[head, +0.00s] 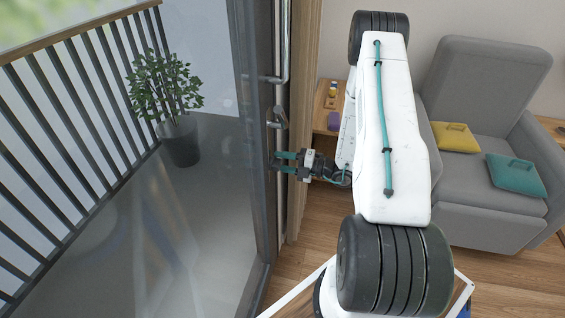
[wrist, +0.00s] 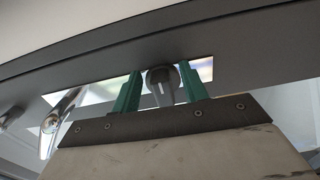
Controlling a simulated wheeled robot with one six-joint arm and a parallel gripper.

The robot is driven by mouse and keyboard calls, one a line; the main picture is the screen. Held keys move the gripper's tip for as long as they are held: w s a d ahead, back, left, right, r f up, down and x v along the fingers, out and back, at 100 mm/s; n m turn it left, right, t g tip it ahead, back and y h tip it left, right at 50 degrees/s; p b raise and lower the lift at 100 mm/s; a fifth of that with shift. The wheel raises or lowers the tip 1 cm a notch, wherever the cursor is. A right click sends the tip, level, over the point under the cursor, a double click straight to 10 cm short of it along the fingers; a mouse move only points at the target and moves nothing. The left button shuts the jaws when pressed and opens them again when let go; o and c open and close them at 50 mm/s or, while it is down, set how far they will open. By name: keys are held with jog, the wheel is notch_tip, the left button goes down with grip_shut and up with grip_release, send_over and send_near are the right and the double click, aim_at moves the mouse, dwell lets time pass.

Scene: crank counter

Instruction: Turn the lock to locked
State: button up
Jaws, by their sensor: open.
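The lock's turn knob (wrist: 161,84) shows in the wrist view as a dark round piece with a lighter grey tab, on the dark door frame. My gripper (wrist: 157,88) is open, its two green fingers standing on either side of the knob. A small gap shows on each side, and I cannot tell how deep the knob sits between them. In the head view my gripper (head: 280,162) reaches left to the edge of the glass door (head: 262,190), below the lever handle (head: 278,119). The knob is too small or hidden to make out there.
The lever handle also shows at the left of the wrist view (wrist: 62,118). A long pull bar (head: 284,45) runs above it. Behind the glass are a potted plant (head: 180,140) and a railing. A grey sofa (head: 475,190) stands at right.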

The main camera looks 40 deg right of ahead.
jog(key=v, duration=0.7)
jog(key=shift+s+d, duration=0.2)
jog(key=shift+s, duration=0.1)
jog(key=s+a+r+m+g+h, duration=0.3)
jog(key=s+a+r+m, duration=0.4)
jog(key=r, duration=0.4)
jog(key=s+a+r+m+g+h, duration=0.4)
jog(key=s+a+r+m, duration=0.4)
jog(key=r+m, duration=0.2)
jog(key=s+a+r+m+g+h, duration=0.4)
jog(key=s+a+r+m, duration=0.3)
jog(key=r, duration=0.5)
jog(key=shift+s+a+m+g, duration=0.3)
jog(key=shift+a+m+g, duration=0.4)
jog(key=shift+g, duration=0.2)
